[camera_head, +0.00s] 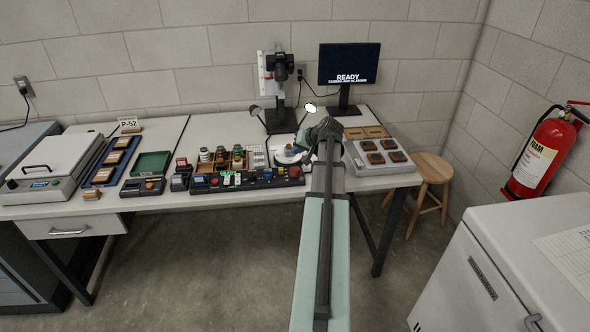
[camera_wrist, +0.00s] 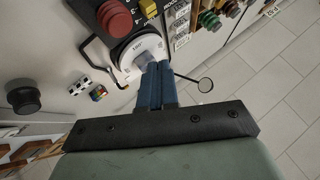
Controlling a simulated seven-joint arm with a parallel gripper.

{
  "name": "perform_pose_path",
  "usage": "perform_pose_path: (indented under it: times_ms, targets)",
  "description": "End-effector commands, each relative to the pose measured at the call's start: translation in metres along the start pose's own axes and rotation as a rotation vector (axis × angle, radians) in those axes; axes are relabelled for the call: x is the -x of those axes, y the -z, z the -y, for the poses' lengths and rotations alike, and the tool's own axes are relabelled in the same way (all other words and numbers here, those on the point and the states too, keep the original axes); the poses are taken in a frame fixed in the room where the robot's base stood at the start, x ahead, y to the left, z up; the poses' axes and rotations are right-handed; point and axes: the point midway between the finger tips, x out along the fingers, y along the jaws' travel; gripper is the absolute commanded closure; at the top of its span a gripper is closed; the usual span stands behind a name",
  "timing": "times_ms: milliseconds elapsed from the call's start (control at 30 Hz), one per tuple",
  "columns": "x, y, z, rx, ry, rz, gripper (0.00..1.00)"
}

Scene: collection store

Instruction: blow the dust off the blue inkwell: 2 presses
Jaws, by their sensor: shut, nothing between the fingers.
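My gripper (camera_head: 300,146) is shut and empty. In the wrist view its blue fingers (camera_wrist: 156,70) are together, with their tips over a white round disc (camera_wrist: 129,72) that has a printed rim. The disc (camera_head: 284,158) also shows in the head view, below the camera stand. Something pale and small shows beside the fingertips, and I cannot tell what it is. I cannot make out a blue inkwell for certain; the fingers hide part of the disc. A red button (camera_wrist: 113,18) sits on a black panel just beyond the disc.
Bottles with coloured caps (camera_head: 221,155) stand in a wooden tray behind the black control panel (camera_head: 247,181). The camera stand (camera_head: 279,116) with its lamps is behind the disc. A grey tray (camera_head: 376,171) with brown blocks lies right of my arm.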

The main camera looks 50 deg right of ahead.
Motion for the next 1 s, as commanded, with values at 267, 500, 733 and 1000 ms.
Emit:
perform_pose_path:
  times_ms: [267,500,733,1000]
  targets:
    - [0.009,0.007,0.007,0.002,0.001,-0.001,1.0]
    - [0.026,0.019,0.019,0.001,0.0,0.0,1.0]
    - [0.027,0.019,0.019,0.0,0.0,0.001,1.0]
    - [0.021,0.015,0.015,-0.001,0.0,0.0,1.0]
